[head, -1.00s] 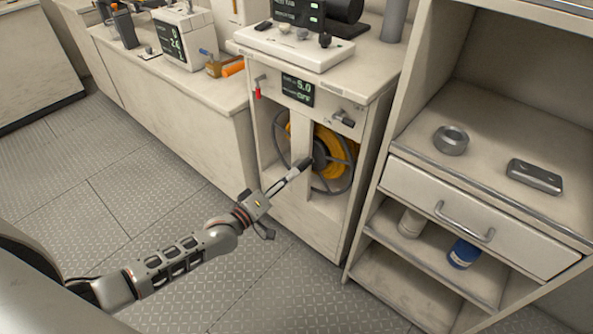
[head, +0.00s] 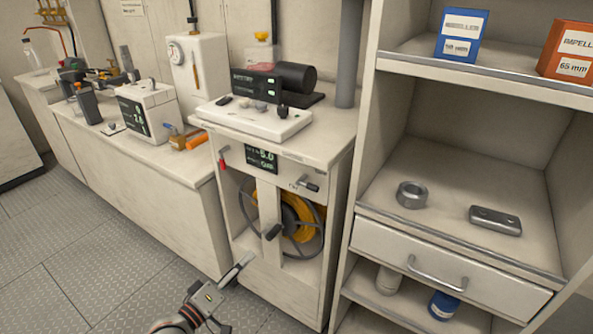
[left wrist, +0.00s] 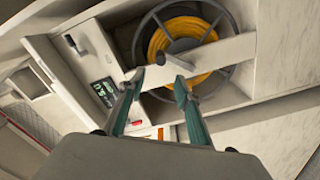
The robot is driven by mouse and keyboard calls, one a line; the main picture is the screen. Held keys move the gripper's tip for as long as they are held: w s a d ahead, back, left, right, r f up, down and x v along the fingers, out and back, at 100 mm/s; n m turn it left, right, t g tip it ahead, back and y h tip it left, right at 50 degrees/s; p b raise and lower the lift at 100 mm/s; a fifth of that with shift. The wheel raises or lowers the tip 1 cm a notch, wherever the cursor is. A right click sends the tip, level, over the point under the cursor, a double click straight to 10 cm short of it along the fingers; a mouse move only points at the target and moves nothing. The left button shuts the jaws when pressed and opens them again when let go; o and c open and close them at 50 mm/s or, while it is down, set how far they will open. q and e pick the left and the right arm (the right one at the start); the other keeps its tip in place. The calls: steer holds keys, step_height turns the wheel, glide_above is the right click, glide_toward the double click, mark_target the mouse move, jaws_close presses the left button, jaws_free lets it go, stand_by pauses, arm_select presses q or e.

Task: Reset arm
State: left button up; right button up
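My left gripper (head: 243,262) is at the bottom of the head view, in front of the cabinet with the hose reel. In the left wrist view its two teal fingers (left wrist: 158,82) stand apart with nothing between them. The yellow hose reel (head: 297,222) sits inside the open-fronted cabinet, and its dark crank handle (head: 272,232) sticks out just beyond my fingertips in the head view. The reel also shows in the left wrist view (left wrist: 165,40). Most of my left arm is below the head view. My right gripper is not in view.
The cabinet (head: 341,220) has a red-handled switch (head: 222,157) and a small display (head: 262,158). A shelf unit with a drawer (head: 450,275) stands at the right, holding a metal ring (head: 411,194). The floor (head: 80,265) at the left is clear.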

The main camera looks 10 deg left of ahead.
arm_select(q)
steer(key=s+d+f+m+g+p, duration=0.3)
steer(key=s+d+m, duration=0.4)
steer(key=s, duration=0.6)
steer(key=s+f+m+g+y+p, duration=0.2)
steer(key=s+m+g+y+p, duration=0.1)
steer(key=s, duration=1)
steer(key=shift+m+y+p, duration=0.3)
steer(key=shift+m+p, duration=0.4)
steer(key=shift+m, duration=0.4)
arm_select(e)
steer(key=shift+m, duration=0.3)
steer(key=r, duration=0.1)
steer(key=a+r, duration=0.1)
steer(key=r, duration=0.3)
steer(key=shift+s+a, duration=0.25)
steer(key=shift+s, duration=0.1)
arm_select(q)
steer(key=shift+a, duration=0.1)
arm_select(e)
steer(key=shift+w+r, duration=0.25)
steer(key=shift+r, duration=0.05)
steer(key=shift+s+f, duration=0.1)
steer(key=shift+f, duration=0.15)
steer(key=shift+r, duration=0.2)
